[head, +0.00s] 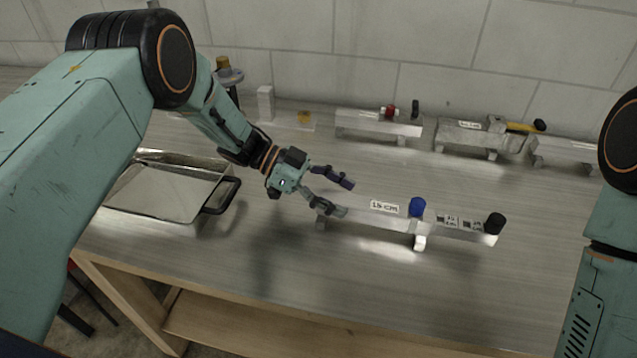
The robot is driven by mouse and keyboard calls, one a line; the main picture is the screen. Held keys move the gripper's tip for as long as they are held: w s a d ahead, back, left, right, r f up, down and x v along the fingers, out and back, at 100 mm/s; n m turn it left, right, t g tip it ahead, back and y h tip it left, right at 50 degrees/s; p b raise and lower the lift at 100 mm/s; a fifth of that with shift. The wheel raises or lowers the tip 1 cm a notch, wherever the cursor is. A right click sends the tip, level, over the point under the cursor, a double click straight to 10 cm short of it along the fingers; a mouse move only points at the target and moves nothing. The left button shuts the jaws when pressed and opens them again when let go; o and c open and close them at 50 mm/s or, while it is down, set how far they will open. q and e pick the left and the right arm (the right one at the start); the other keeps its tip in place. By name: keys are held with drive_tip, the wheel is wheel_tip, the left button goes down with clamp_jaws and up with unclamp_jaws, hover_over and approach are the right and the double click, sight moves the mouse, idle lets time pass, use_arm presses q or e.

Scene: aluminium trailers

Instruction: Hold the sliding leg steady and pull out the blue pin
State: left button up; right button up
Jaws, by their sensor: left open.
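The blue pin (417,206) stands upright in the aluminium trailer model (360,218) in the middle of the table, with its blue head showing. A bar with printed labels (470,230) runs right from it to a black knob (494,222). A short pale leg (420,242) stands below the pin; I cannot tell which part is the sliding leg. My left gripper (346,197) is open and empty, its fingers at the left end of the trailer, left of the pin. I cannot tell whether a finger touches it. My right arm shows at the right edge, its gripper out of view.
A metal tray (133,211) with a dark handle stands at the left. Along the back are a trailer with a red pin (388,110), one with a yellow-handled part (520,126), and small blocks. The table in front of the middle trailer is clear to its front edge.

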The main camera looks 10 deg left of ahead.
sight(350, 200)
use_arm(q)
drive_tip(key=shift+x, duration=2.35)
drive_tip(key=shift+c, duration=0.3)
clamp_jaws()
